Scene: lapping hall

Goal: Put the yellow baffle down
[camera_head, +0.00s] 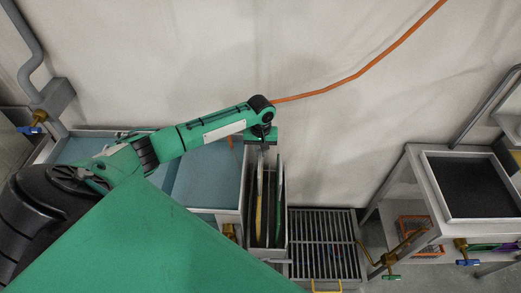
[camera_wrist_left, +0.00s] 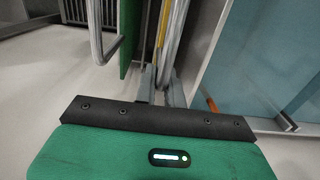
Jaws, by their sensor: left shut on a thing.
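The yellow baffle (camera_head: 259,205) is a thin upright plate seen nearly edge-on at the narrow grey rack, below my left gripper (camera_head: 263,145). My left gripper is shut on its upper end. In the left wrist view the yellow baffle (camera_wrist_left: 163,22) shows as a thin strip beyond the fingers of the gripper (camera_wrist_left: 160,88). A green baffle (camera_head: 279,195) stands just to its right in the head view. I cannot tell whether the yellow baffle's lower edge rests on the rack floor. My right gripper is not in view.
A blue-lined basin (camera_head: 205,180) lies left of the rack (camera_head: 287,250). A floor grate (camera_head: 325,245) is to the right. A metal stand with a dark tray (camera_head: 470,187) stands farther right. An orange hose (camera_head: 360,72) runs along the wall behind.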

